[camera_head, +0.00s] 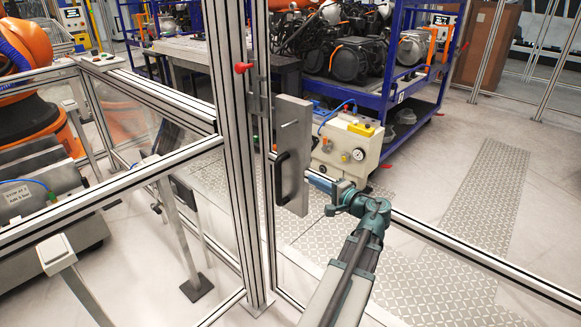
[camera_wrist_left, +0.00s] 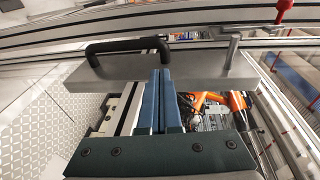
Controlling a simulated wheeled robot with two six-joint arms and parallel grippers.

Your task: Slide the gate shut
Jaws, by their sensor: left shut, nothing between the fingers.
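The gate is a clear panel in an aluminium frame, with its lower rail (camera_head: 450,243) running to the right. Its upright carries a grey metal plate (camera_head: 293,140) with a black handle (camera_head: 281,178). The plate (camera_wrist_left: 205,70) and handle (camera_wrist_left: 128,45) also show in the left wrist view. A fixed aluminium post (camera_head: 228,130) stands just left of the gate upright. My left gripper (camera_head: 318,183) is shut and empty, with its blue fingertips (camera_wrist_left: 160,75) at the plate's edge, beside the handle. I cannot tell whether they touch it. My right gripper is not in view.
A red knob (camera_head: 243,67) sits on a latch at the post. Fence rails (camera_head: 110,195) and an orange robot (camera_head: 30,45) are at the left. A blue rack (camera_head: 400,85) with motors and a beige unit (camera_head: 345,148) stand behind. The tread-plate floor (camera_head: 490,190) at the right is clear.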

